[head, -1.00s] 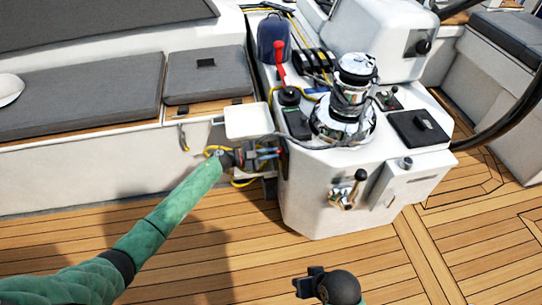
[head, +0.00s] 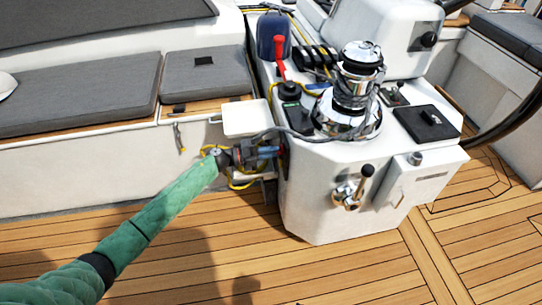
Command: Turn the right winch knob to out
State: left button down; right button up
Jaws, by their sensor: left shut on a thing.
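A chrome winch (head: 350,98) stands upright on the white console (head: 320,185). My left gripper (head: 272,153) is low at the console's left side, beneath a small white ledge (head: 246,118). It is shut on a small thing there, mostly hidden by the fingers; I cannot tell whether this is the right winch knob. No knob can be clearly picked out as the winch knob, and its setting cannot be read. My right gripper is out of view.
A lever with a black ball (head: 367,170) sticks out of the console's front. A red handle (head: 279,46) and a dark flat box (head: 426,123) are on top. Yellow rope hangs around my left gripper. Grey cushions (head: 80,95) lie at the left. The teak floor (head: 330,270) is clear.

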pick_arm(q)
jog(key=shift+f+m+b, duration=0.15)
jog(key=shift+m+b, duration=0.45)
jog(key=shift+m, duration=0.2)
jog(key=c, duration=1.5)
grip_release()
jog(key=shift+a, duration=0.15)
jog(key=shift+b+v, duration=0.35)
jog(key=shift+v, duration=3.45)
jog(key=shift+s, duration=0.1)
